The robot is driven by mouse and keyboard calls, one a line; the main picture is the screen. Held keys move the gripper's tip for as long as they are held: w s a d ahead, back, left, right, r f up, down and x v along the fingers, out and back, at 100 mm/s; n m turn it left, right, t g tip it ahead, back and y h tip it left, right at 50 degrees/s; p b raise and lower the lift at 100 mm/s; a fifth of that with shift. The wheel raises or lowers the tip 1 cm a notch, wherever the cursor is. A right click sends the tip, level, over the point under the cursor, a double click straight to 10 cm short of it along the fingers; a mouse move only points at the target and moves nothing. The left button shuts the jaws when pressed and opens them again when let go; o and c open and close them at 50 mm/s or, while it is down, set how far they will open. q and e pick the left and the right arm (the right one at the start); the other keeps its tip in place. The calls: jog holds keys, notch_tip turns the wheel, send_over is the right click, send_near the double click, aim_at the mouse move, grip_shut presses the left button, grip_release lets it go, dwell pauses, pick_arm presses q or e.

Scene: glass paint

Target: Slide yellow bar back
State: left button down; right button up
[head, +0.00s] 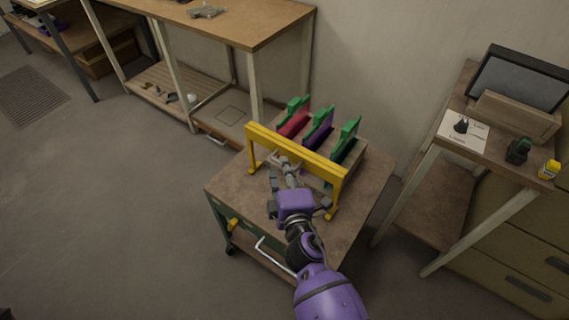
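The yellow bar (307,160) is the top of a yellow frame that stands on a small brown-topped cart (222,186). Its legs reach down to the cart top at left and right. My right gripper (284,162), on a purple arm, is at the bar's near side, left of its middle. Its fingers overlap the bar in the picture; I cannot tell whether they touch it or how far they are closed. My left gripper is not in view.
Behind the bar stand several coloured panels with green tops, including a red one (293,124) and a purple one (317,136). A workbench (250,28) stands behind at left, and a side table (462,165) at right. Open floor lies left.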

jog(key=shift+x, duration=1.4)
grip_shut()
jog(key=shift+r, duration=0.1)
